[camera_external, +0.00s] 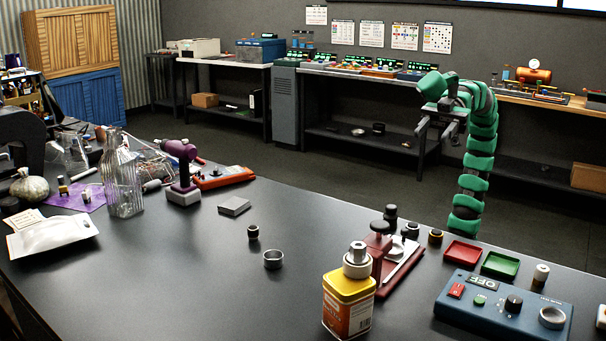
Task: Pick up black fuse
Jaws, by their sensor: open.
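No single thing is clearly the black fuse at this size. Small dark cylinders stand on the dark table: one alone near the middle (253,232), one behind the red device (390,213), one just right of that (411,231), and one with a brownish top (435,237). A black-and-white cylinder (541,274) stands behind the blue control box. My gripper (436,132) is open and empty, raised well above the far edge of the table, apart from all of these.
A yellow tin (348,304), red device (385,262), red tray (462,252), green tray (500,265) and blue control box (505,304) crowd the right side.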

